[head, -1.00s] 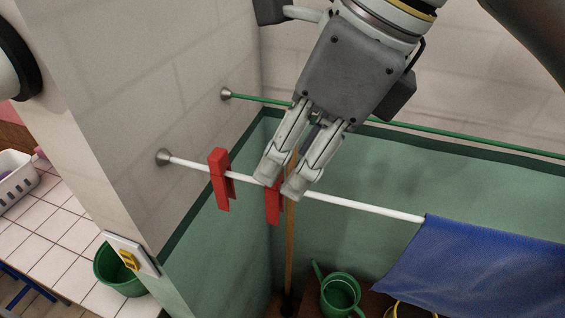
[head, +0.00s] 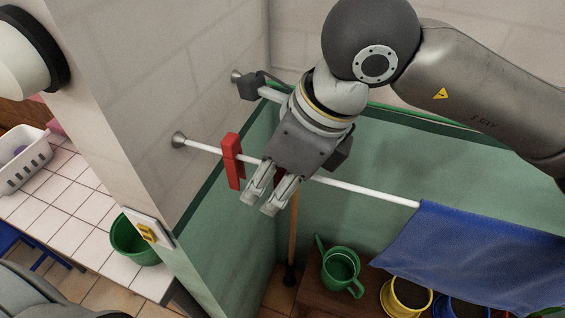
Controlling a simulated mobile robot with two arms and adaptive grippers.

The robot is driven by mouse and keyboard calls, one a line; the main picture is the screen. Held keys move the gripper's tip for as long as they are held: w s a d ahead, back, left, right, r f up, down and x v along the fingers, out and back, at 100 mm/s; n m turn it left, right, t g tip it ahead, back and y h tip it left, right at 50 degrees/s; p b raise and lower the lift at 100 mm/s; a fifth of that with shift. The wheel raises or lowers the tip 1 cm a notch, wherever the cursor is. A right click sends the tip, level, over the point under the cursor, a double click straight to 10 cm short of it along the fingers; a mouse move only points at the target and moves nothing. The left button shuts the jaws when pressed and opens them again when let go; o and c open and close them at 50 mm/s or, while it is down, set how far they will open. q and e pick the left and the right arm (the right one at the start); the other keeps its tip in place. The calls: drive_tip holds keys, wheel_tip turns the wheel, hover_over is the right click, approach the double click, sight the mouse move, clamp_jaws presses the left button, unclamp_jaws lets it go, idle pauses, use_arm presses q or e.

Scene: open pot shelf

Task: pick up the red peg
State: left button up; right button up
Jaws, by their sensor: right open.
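A red peg (head: 231,160) is clipped upright on a white rod (head: 365,190) near its left end. A second red peg (head: 277,174) on the same rod is mostly hidden behind my right gripper. My right gripper (head: 259,203) is open, with its two fingers pointing down and to the left. Its fingertips appear just right of and below the fully visible peg; no contact with that peg shows. I cannot tell whether it touches the hidden peg. My left gripper is not in view.
A blue cloth (head: 460,250) hangs on the rod at the right. A green rod (head: 430,112) runs along the back wall. Below are a green watering can (head: 340,272), a yellow-rimmed pot (head: 406,297) and a wooden stick (head: 294,235). A wall edge stands at the left.

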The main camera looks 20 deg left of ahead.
drive_tip(key=c, duration=0.9)
drive_tip(key=shift+r, duration=0.1)
